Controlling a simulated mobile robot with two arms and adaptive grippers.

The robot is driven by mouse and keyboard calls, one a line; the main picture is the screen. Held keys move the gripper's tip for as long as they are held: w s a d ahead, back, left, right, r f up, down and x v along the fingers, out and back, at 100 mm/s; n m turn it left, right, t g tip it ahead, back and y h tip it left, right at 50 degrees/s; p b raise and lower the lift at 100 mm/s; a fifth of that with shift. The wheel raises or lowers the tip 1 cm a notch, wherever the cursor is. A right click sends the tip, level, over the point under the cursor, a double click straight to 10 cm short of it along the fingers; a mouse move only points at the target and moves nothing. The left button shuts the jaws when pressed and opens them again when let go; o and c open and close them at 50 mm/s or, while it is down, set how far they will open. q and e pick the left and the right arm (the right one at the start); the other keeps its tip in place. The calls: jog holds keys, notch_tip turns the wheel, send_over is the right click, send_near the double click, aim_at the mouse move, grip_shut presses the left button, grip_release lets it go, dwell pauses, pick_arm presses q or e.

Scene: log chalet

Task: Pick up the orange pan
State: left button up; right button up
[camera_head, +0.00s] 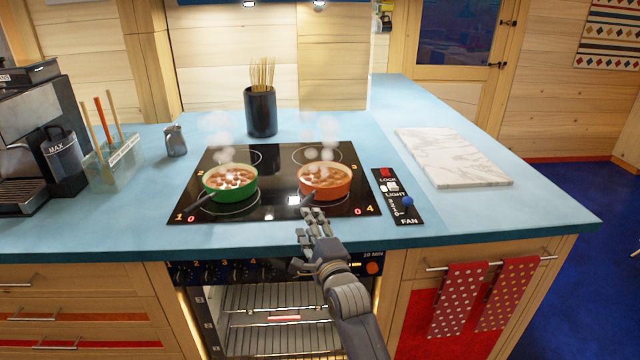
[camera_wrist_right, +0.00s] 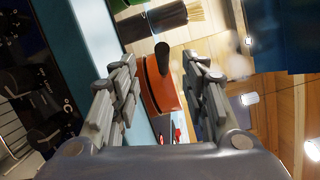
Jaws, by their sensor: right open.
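The orange pan (camera_head: 328,193) sits on the right front of the black cooktop (camera_head: 275,207), filled with brownish, steaming food. Its short dark handle points toward the front edge, partly behind my right gripper (camera_head: 311,224). The right gripper is open and empty just in front of the pan, above the counter's front edge. In the right wrist view, the orange pan (camera_wrist_right: 158,92) and its dark handle (camera_wrist_right: 162,57) show between the spread fingers (camera_wrist_right: 163,80). I cannot tell whether the fingers touch the handle. My left gripper is not in view.
A green pan (camera_head: 231,190) with similar food stands left of the orange pan. A dark utensil holder (camera_head: 261,112) is behind. A control panel (camera_head: 398,198) and marble board (camera_head: 452,157) lie right. Below are the lit oven (camera_head: 275,320) and hanging towels (camera_head: 458,298).

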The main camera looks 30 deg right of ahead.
aim_at(302, 203)
jog(key=shift+w+d, duration=0.2)
jog(key=shift+w, duration=0.6)
jog(key=shift+w+d, duration=0.15)
jog(key=shift+w, duration=0.6)
jog(key=shift+w+r, duration=0.15)
jog(key=shift+w, duration=0.15)
jog(key=shift+w+d+p, duration=0.3)
jog(key=shift+w, duration=0.8)
jog(key=shift+w+d+p, duration=0.25)
jog(key=shift+w, duration=0.8)
jog(key=shift+r, duration=0.1)
jog(key=shift+s, duration=0.1)
grip_shut()
jog(key=shift+r, duration=0.35)
jog(key=shift+f, duration=0.1)
